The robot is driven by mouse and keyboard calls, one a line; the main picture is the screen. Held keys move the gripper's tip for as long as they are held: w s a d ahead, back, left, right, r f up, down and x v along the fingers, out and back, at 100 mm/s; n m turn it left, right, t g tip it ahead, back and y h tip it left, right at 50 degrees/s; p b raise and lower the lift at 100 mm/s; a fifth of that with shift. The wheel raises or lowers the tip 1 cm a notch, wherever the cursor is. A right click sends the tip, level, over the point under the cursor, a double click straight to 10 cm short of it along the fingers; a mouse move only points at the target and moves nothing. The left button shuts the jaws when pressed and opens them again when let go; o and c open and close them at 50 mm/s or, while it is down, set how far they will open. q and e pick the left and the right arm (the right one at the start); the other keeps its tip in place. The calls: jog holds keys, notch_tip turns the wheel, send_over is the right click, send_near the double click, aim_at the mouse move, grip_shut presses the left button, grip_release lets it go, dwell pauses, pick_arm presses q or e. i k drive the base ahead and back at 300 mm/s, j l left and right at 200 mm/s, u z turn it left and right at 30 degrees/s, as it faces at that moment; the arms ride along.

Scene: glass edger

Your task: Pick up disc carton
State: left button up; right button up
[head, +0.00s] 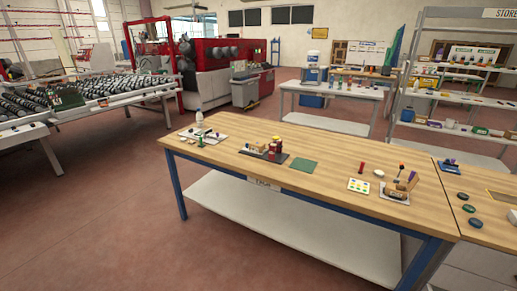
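I cannot tell for certain which item is the disc carton. A small tan box-like item (410,180) stands near the right end of the wooden workbench (325,198), among small items on a light tray. Another small yellowish item (256,149) sits on the bench's left half, beside dark red and black pieces. Small boxes also stand on the grey shelving rack (412,112) at the right, too small to identify. Neither of my grippers is in view.
A white bottle (199,118) and a green mat (302,166) are on the bench. Dark round discs (469,209) lie on the adjoining right-hand table. A roller conveyor (98,100) and red machine (220,70) stand behind left. Red floor (90,220) is clear at front left.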

aim_at(260, 150)
jog(key=i+j+z, duration=0.45)
jog(key=j, duration=0.25)
jog(key=i+j+z, duration=0.2)
jog(key=i+j, duration=0.15)
